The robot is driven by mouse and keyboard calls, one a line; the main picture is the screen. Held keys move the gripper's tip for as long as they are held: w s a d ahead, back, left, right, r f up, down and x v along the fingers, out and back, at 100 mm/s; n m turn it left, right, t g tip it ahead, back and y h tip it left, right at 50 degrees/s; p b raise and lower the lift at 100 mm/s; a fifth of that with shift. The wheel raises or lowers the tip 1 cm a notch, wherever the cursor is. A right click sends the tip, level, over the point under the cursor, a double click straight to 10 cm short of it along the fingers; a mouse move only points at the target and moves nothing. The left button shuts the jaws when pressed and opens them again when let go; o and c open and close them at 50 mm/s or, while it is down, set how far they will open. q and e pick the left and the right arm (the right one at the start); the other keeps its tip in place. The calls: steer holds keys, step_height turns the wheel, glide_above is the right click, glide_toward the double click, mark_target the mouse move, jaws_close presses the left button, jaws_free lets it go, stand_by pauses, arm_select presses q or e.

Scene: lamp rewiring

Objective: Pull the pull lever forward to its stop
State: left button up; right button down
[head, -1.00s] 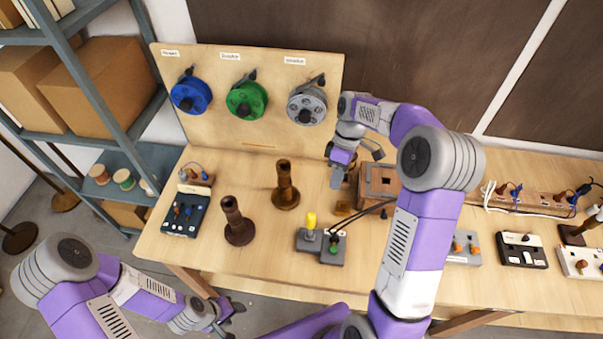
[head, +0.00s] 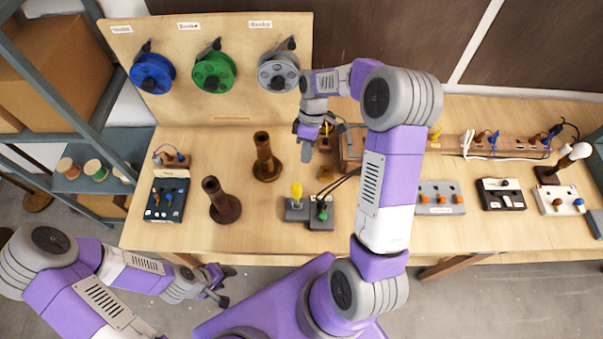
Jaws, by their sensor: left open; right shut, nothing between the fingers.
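A yellow upright handle (head: 297,191) stands on a small grey box on the table. Beside it is a grey box with a green knob (head: 322,212) and black cables. Another small yellow part (head: 326,128) shows behind my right gripper's wrist. I cannot tell for sure which of these is the pull lever. My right gripper (head: 305,153) is shut and empty, pointing down above the table, behind the yellow handle and apart from it. My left gripper (head: 226,287) is open and empty, low in front of the table's front edge.
Two brown turned posts (head: 224,201) stand left of the grey boxes. A wooden box (head: 350,146) is close to the right of my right gripper. A board (head: 232,100) with blue, green and grey reels stands behind. Switch boxes (head: 501,194) line the right side.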

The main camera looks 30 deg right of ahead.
mark_target(297, 198)
arm_select(q)
steer(key=shift+w+r+p, duration=0.1)
steer(key=shift+r+p, duration=0.5)
arm_select(e)
steer(key=s+a+f, duration=0.3)
steer(key=a, duration=0.1)
steer(key=shift+s+f, duration=0.25)
steer(key=shift+f, duration=0.05)
